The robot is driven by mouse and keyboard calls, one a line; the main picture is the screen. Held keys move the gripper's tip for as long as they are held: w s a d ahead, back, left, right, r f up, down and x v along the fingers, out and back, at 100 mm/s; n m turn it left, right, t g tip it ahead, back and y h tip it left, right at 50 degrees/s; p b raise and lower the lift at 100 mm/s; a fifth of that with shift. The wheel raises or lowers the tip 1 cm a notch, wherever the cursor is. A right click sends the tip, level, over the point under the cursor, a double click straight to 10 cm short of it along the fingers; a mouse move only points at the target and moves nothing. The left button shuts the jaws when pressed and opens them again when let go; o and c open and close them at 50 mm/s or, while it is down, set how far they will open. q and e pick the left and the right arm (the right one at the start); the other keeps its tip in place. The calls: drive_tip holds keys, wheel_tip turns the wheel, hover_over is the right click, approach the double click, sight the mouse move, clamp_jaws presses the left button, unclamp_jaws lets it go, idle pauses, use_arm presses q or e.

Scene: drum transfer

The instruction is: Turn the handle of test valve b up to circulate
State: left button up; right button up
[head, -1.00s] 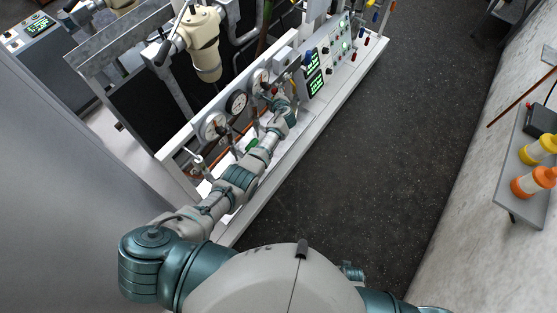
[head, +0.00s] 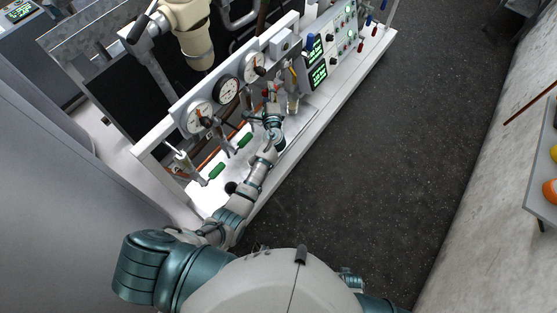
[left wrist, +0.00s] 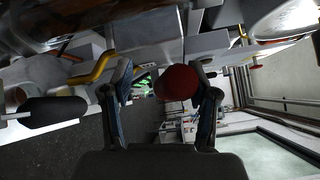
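My left gripper (head: 271,107) is in front of the panel, below the rightmost gauge. In the left wrist view its two fingers (left wrist: 160,75) are spread apart. A dark red rounded handle end (left wrist: 178,83) shows between them, nearer the right finger; I cannot tell whether it touches. A small red part (head: 265,91) shows beside the gripper in the head view. No label is readable, so I cannot tell which handle is test valve b. My right gripper is not in view.
Three round gauges (head: 227,90) line the panel above the handles. Yellow piping (left wrist: 90,70) and a black handle (left wrist: 55,110) are close left of the fingers. Green-lit displays (head: 317,65) sit right of the gripper. Dark floor (head: 370,160) is open to the right.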

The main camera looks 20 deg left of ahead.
use_arm(q)
drive_tip(key=f+b, duration=0.1)
drive_tip(key=b, duration=0.2)
drive_tip(key=f+n+t+b, duration=0.1)
drive_tip(key=b, duration=0.2)
drive_tip(key=shift+s+d+f, duration=0.1)
drive_tip(key=shift+d+f, duration=0.15)
drive_tip(key=shift+d, duration=0.15)
drive_tip(key=shift+s+n+t+y+b, duration=0.3)
drive_tip(key=r+v, duration=0.1)
drive_tip(key=v, duration=1.6)
wheel_tip(320, 180, down, 12)
drive_tip(key=d+g+h+p, duration=0.1)
drive_tip(key=g+h+p, duration=0.2)
drive_tip(key=shift+s+d, duration=0.15)
drive_tip(key=shift+d, duration=0.15)
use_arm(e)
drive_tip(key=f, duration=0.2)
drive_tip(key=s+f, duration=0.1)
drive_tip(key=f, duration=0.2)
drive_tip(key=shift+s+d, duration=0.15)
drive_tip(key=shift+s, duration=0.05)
use_arm(q)
drive_tip(key=shift+f, duration=0.15)
